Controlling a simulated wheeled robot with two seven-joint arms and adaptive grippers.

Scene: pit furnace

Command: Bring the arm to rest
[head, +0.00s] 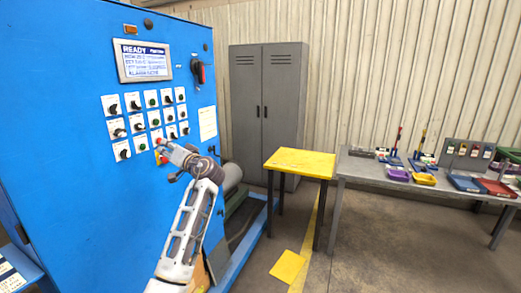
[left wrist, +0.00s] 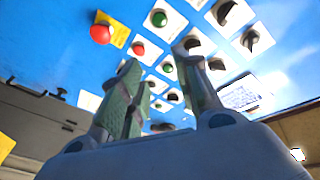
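My left arm reaches up from the bottom of the head view. Its left gripper (head: 166,148) is in front of the lower right part of the blue control cabinet (head: 60,130). In the left wrist view the gripper's two fingers (left wrist: 160,62) stand apart with nothing between them, so it is open and empty. Beyond them is the button panel, with a red mushroom button (left wrist: 101,34) on a yellow plate, a smaller red button (left wrist: 138,48) and green buttons (left wrist: 159,19). I cannot tell whether the fingertips touch the panel. My right gripper is not in view.
The cabinet carries a lit screen (head: 145,61) reading READY. A grey locker (head: 265,115) stands at the back wall. A yellow-topped table (head: 300,162) and a grey bench (head: 358,168) with trays and tools are at the right. The floor in front of the bench is clear.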

